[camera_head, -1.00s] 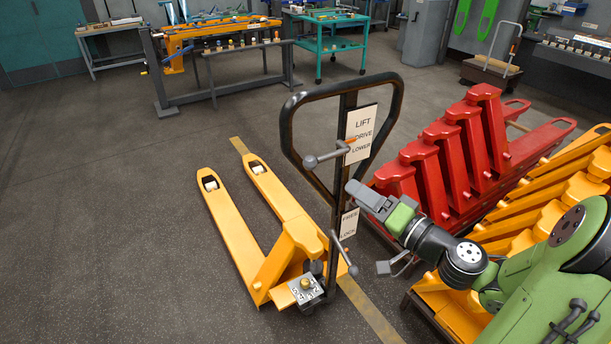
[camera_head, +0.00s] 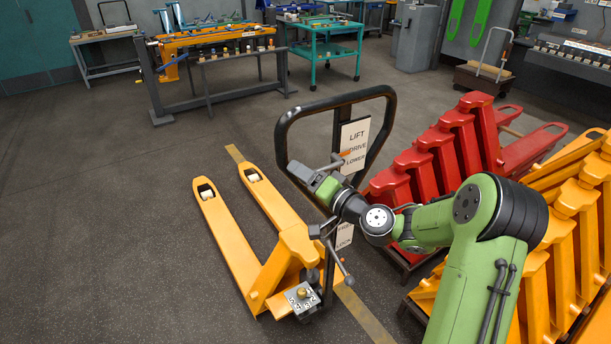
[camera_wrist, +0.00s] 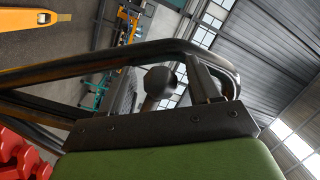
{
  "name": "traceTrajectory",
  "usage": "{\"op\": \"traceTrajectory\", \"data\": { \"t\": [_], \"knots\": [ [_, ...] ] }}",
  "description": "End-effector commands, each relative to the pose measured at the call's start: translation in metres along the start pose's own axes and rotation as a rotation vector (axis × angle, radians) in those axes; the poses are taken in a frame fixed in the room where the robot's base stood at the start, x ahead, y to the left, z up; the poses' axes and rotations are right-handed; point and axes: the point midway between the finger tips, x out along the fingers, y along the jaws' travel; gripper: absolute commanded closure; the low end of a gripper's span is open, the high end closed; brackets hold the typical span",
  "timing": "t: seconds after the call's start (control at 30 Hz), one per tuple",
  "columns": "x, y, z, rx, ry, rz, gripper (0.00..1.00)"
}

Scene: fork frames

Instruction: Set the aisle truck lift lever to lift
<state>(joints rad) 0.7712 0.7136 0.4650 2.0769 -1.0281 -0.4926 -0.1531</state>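The yellow aisle truck (camera_head: 262,262) stands with its forks pointing up-left and its black loop handle (camera_head: 280,130) upright. A white plate (camera_head: 355,135) on the handle reads LIFT, DRIVE, LOWER from top to bottom. The lift lever (camera_head: 334,166) sticks out left from this plate, its orange tip near DRIVE. My gripper (camera_head: 303,176) is at the lever's outer end and hides the knob in the head view. In the wrist view the dark round knob (camera_wrist: 159,82) shows between my gripper's fingers (camera_wrist: 165,90), with gaps beside it. The gripper looks open; contact cannot be told.
A lower plate reads FREE and LOCK (camera_head: 344,236), with a second lever (camera_head: 337,258) below my wrist. Red pallet trucks (camera_head: 440,150) and yellow ones (camera_head: 550,220) stand close on the right. The floor on the left is clear.

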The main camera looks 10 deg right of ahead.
Motion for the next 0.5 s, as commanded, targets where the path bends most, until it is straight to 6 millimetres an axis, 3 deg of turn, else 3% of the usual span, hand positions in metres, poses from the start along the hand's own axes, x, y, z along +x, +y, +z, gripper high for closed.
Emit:
{"op": "traceTrajectory", "data": {
  "t": [0.07, 0.4, 0.5],
  "knots": [
    [-0.0003, 0.0000, 0.0000, 0.000, 0.000, 0.000, 0.49],
    [-0.0005, -0.0002, -0.0001, -0.001, 0.000, 0.000, 1.00],
    [-0.0005, -0.0002, -0.0003, -0.002, 0.000, 0.000, 1.00]
  ]
}}
